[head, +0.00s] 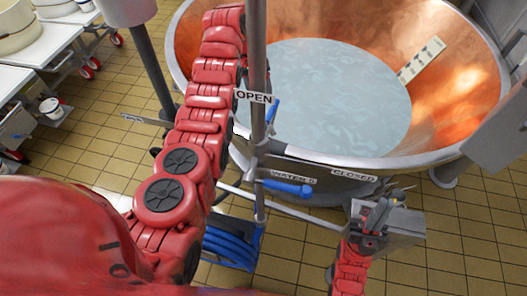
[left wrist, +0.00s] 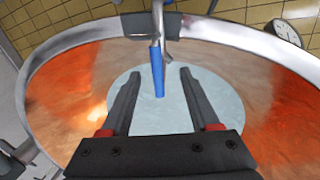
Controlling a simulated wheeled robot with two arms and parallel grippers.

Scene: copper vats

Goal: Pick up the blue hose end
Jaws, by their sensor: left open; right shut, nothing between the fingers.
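In the left wrist view a blue, narrow piece (left wrist: 157,72), which looks like the hose end, hangs from a metal pipe over the vat. My left gripper (left wrist: 159,76) is open, with one finger on each side of that piece in the picture. I cannot tell how far beyond the fingertips it is, and nothing is held. In the head view my left arm rises at upper left and its gripper is out of sight. A coiled blue hose (head: 228,246) hangs low by the post. My right gripper (head: 377,212) is shut and empty, below the vat's front rim.
A copper vat (head: 455,75) holds pale liquid. A vertical metal post (head: 257,60) stands in front of it, with a blue handle (head: 288,187) and OPEN, WATER and CLOSED labels. White tables (head: 40,50) stand at left. Tiled floor (head: 95,140) is clear between.

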